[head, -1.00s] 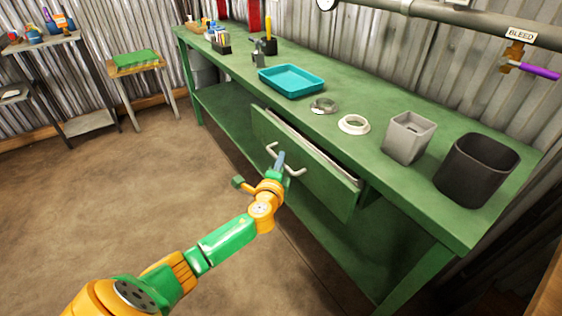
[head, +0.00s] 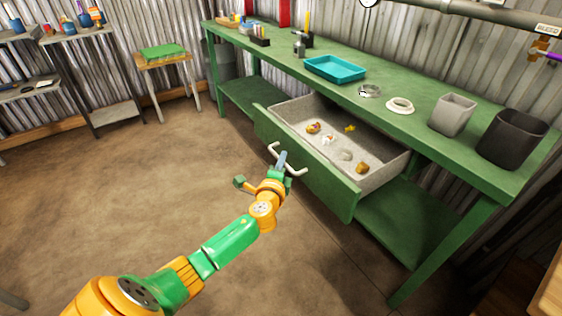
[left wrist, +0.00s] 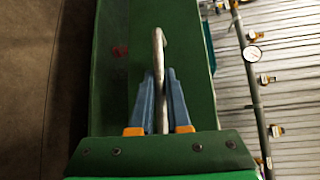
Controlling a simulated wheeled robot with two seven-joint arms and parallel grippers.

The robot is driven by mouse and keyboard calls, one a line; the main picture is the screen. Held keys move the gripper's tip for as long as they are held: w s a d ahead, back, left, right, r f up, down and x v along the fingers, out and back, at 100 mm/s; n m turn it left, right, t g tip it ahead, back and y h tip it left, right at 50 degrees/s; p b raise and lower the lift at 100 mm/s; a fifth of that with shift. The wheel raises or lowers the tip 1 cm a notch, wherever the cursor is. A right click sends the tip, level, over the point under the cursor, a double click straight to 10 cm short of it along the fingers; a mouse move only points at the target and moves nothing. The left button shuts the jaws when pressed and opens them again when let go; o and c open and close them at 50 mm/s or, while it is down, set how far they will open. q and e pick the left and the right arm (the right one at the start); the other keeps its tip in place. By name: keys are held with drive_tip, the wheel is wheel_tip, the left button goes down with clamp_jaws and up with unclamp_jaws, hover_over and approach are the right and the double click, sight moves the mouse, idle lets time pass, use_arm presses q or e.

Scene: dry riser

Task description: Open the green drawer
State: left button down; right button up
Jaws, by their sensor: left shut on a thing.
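The green drawer (head: 322,185) is pulled well out of the green workbench. Its grey inside shows, with several small yellow, orange and pale items lying on the bottom. A pale metal bar handle (head: 297,172) is on its front. My left gripper (head: 282,160) is at the handle, shut on it. In the left wrist view the blue fingers (left wrist: 162,103) stand on either side of the handle bar (left wrist: 160,60), with the green drawer front (left wrist: 198,75) behind. My right gripper is not in view.
The workbench top (head: 425,120) carries a teal tray (head: 335,69), a metal ring (head: 369,91), a white ring (head: 400,106), a grey bin (head: 453,114) and a black bin (head: 512,139). A small stool (head: 163,61) stands at the back left. The brown floor before the drawer is clear.

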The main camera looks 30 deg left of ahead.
use_arm(q)
drive_tip(key=shift+s, duration=0.1)
idle(0.3)
drive_tip(key=c, duration=0.9)
unclamp_jaws()
drive_tip(key=p+v, duration=0.1)
drive_tip(key=v, duration=0.6)
drive_tip(key=shift+p, duration=0.3)
